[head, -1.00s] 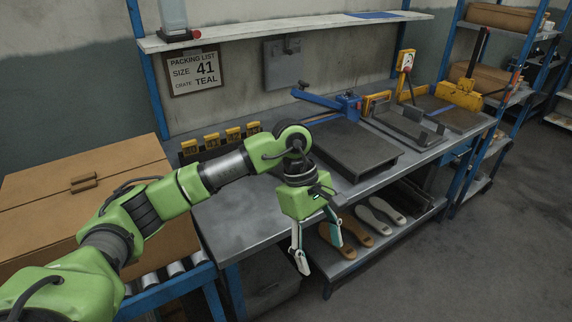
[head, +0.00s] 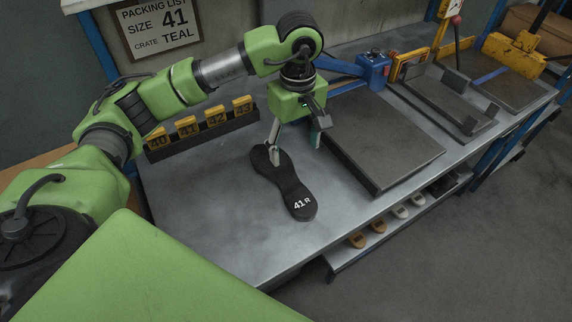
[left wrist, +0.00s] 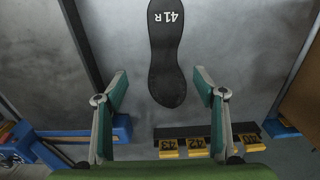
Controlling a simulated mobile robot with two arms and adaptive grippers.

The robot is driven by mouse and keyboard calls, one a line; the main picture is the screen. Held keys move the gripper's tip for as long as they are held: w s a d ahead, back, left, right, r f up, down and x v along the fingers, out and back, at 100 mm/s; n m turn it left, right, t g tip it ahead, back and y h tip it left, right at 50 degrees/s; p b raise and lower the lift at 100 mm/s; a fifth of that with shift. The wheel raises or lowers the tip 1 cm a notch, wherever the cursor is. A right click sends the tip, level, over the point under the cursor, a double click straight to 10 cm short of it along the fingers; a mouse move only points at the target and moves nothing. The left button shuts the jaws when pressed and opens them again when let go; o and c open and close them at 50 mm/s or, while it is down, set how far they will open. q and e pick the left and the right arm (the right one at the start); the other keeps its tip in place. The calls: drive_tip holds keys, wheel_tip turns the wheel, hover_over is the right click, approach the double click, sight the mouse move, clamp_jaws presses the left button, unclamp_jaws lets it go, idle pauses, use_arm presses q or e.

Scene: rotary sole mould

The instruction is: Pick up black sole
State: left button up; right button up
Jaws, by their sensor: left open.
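The black sole (head: 285,184), marked 41 R, lies flat on the grey bench top. My left gripper (head: 294,146) is open above the sole's far, unmarked end, with one finger in front of that end in the head view and the other to its right. Nothing is held. My right gripper is not in view.
A rack of yellow number blocks (head: 187,127) stands behind the sole. A dark flat plate (head: 385,140) lies to its right, with a blue lever device (head: 373,68) behind. Tan and white soles rest on the lower shelf (head: 345,262). The bench front left is clear.

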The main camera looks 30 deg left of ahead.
use_arm(q)
drive_tip(key=p, duration=0.1)
hover_over(290, 184)
drive_tip(key=f, duration=0.5)
drive_tip(key=shift+s+d, duration=0.1)
drive_tip(key=shift+d, duration=0.2)
drive_tip(key=f, duration=0.3)
drive_tip(key=shift+w+p, duration=0.2)
drive_tip(key=shift+p, duration=0.2)
drive_tip(key=f, duration=0.1)
drive_tip(key=f+p, duration=0.1)
drive_tip(key=f, duration=0.1)
drive_tip(key=shift+s+a+f, duration=0.2)
drive_tip(key=shift+a+f, duration=0.1)
drive_tip(key=shift+f, duration=0.05)
drive_tip(key=shift+f+p, duration=0.3)
drive_tip(key=shift+f, duration=0.05)
drive_tip(key=shift+w+f, duration=0.1)
drive_tip(key=shift+f, duration=0.05)
drive_tip(key=c, duration=1.2)
drive_tip(key=shift+c, duration=1.3)
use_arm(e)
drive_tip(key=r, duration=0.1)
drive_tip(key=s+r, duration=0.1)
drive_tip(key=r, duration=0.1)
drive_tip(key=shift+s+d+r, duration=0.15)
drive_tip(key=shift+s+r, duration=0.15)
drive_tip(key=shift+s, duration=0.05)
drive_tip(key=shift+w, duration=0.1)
